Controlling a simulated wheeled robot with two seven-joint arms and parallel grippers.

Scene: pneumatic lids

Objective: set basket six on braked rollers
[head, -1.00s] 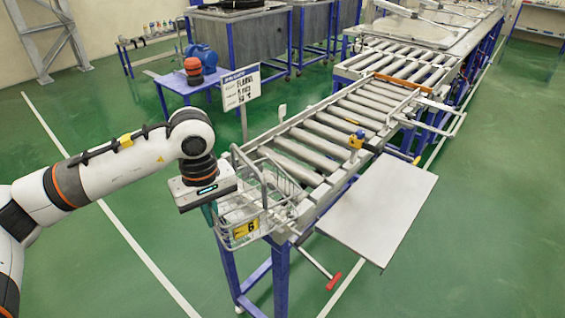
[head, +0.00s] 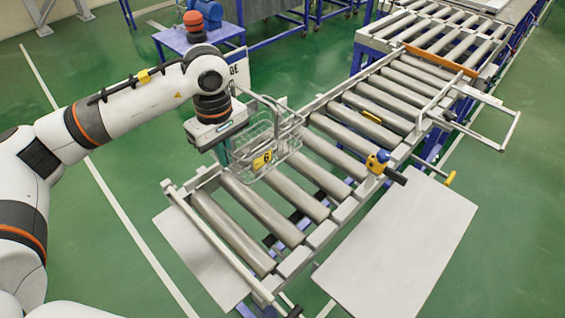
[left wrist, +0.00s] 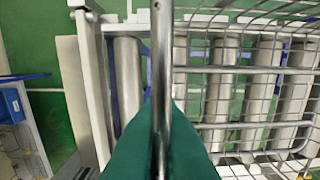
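Basket six (head: 282,143) is a wire basket with a yellow tag (head: 262,161) marked 6. It is at the left side of the roller conveyor, over the rollers (head: 262,212). I cannot tell whether its bottom touches them. My left gripper (head: 223,152) points down at the basket's left side, its teal fingers closed around the basket's metal bar (left wrist: 162,60) in the left wrist view. The basket's mesh (left wrist: 250,100) spreads to the right there, with rollers visible below. My right gripper is out of view.
A pale flat panel (head: 400,245) sticks out right of the conveyor, another (head: 200,255) at its near left. An orange bar (head: 440,61) crosses the rollers farther back. A blue table (head: 185,40) stands behind my left arm.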

